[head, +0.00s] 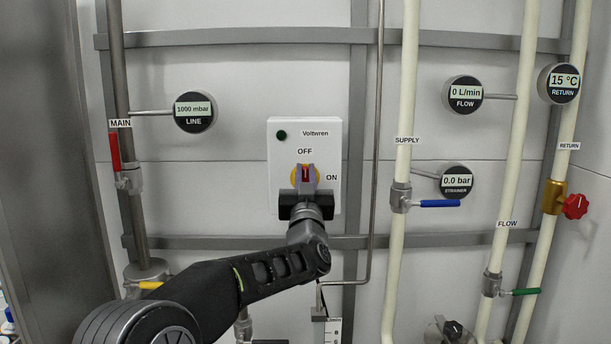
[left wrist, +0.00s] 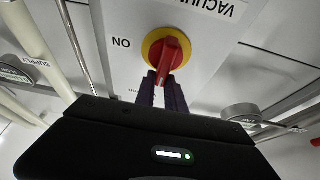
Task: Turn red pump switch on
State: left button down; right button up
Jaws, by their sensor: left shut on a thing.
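The red pump switch (head: 305,174) is a red handle on a yellow round plate, on the white switch box (head: 327,220). OFF is printed above it and ON at its right. The handle stands about upright, towards OFF. In the left wrist view, turned over, the red handle (left wrist: 171,52) shows on its yellow ring with ON at its left. My left gripper (head: 306,187) is in front of the switch, its fingers shut on the handle's end. The gripper hides the lower part of the switch and box. My right gripper is in neither view.
A dark green lamp (head: 281,135) is on the box. Grey rails and a thin pipe (head: 376,150) run beside it. The supply pipe (head: 392,250) has a blue-handled valve (head: 438,203) at the right. A red-handled valve (head: 115,152) is on the main pipe at the left.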

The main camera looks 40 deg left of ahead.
pick_arm(q)
jog(key=shift+w+f+m, duration=0.1)
jog(key=shift+f+m, duration=0.3)
jog(key=m+h+b, duration=0.1)
jog(key=m+h, duration=0.1)
jog(key=m, duration=0.3)
jog(key=d+f+m+h+b, duration=0.1)
jog(key=m+h, duration=0.2)
jog(key=m, duration=0.3)
jog(key=w+m+h+b, duration=0.1)
jog(key=m+h, duration=0.2)
jog(key=m, duration=0.3)
jog(key=shift+d+f+t, duration=0.15)
jog(key=shift+f+t, duration=0.05)
jog(key=shift+t, duration=0.1)
jog(key=shift+f+m, duration=0.1)
jog(key=shift+m, duration=0.9)
jog(key=shift+f+m+g+h+p, duration=0.15)
jog(key=shift+m+g+h+p, duration=0.45)
jog(key=shift+m, duration=0.6)
